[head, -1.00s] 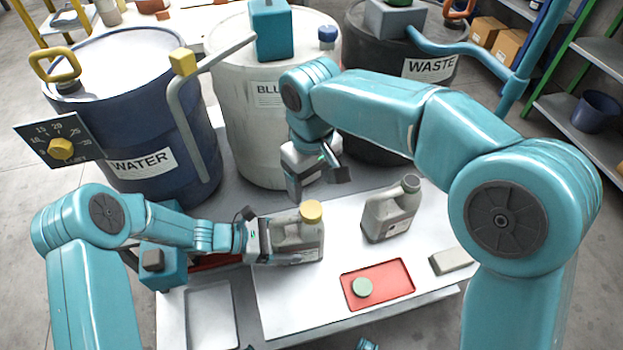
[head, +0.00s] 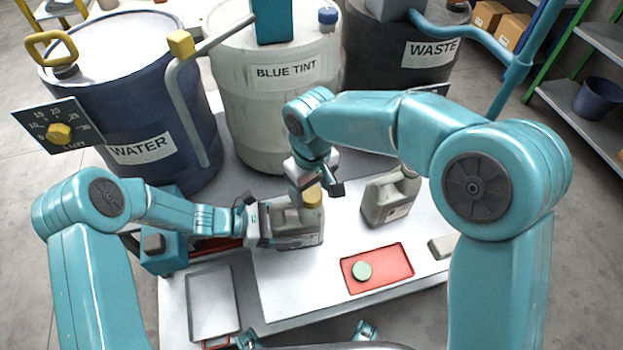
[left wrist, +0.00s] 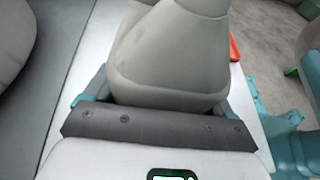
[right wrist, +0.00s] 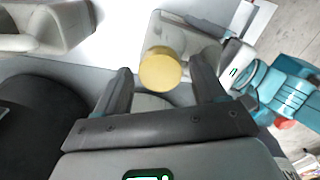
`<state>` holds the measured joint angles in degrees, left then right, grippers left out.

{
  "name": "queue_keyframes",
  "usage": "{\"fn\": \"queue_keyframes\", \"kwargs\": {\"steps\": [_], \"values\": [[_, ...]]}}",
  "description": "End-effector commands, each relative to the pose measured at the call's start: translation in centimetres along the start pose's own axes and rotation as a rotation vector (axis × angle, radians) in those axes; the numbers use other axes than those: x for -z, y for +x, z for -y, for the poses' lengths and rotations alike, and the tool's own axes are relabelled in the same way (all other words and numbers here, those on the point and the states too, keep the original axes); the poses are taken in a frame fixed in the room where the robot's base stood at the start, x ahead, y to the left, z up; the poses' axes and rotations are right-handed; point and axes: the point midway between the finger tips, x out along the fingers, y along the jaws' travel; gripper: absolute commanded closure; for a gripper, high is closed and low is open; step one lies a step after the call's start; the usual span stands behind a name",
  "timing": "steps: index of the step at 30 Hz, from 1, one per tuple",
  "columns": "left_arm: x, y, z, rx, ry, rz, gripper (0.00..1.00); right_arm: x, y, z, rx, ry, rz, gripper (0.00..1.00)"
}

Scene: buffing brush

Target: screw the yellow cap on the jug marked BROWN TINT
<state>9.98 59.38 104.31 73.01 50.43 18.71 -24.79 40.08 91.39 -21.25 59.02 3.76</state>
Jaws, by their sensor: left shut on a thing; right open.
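A grey jug (head: 296,238) stands on the white work board with a yellow cap (head: 312,197) on its neck. Its label is too small to read. My left gripper (head: 262,224) is shut on this jug's side; in the left wrist view the jug body (left wrist: 172,65) fills the space between the jaws. My right gripper (head: 318,187) is open just above and behind the cap. In the right wrist view the yellow cap (right wrist: 161,68) lies between and just beyond the two open fingers, not gripped. How far the cap is threaded cannot be seen.
A second grey jug (head: 388,200) stands to the right, its top partly hidden by my right arm. A red tray (head: 390,270) holds a green cap (head: 361,271). A grey block (head: 442,246) lies at the right edge. The blue tint drum (head: 260,110) stands behind.

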Motion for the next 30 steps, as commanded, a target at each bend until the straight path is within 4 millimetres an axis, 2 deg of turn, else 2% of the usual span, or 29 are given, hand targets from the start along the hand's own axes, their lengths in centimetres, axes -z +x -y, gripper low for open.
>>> {"fn": "queue_keyframes", "kwargs": {"steps": [8, 13, 22, 23, 25, 26, 30], "values": [[-0.06, -0.01, -0.01, 0.0, 0.0, 0.001, 1.0, 0.0, 0.1, 0.0, 0.0, 0.0, 0.0, 0.3], [-0.06, -0.01, -0.01, 0.0, 0.0, 0.001, 1.0, 0.0, 0.09, 0.0, 0.0, 0.0, 0.0, 0.85], [-0.05, 0.0, 0.0, 0.0, 0.0, 0.001, 1.0, 0.01, 0.07, 0.01, 0.0, 0.011, 0.0, 0.88], [-0.05, 0.0, 0.0, 0.0, 0.0, 0.001, 1.0, 0.01, 0.07, 0.01, 0.0, 0.011, 0.0, 0.48], [-0.05, 0.0, 0.0, 0.0, 0.0, 0.001, 1.0, 0.01, 0.07, 0.01, 0.0, 0.011, 0.0, 0.25], [-0.05, 0.0, 0.0, 0.0, 0.0, 0.001, 1.0, 0.01, 0.07, 0.01, 0.0, 0.011, 0.0, 0.21], [-0.05, 0.0, 0.0, 0.0, 0.0, 0.001, 1.0, 0.0, 0.07, 0.01, 0.0, 0.011, 0.0, 0.21]]}}
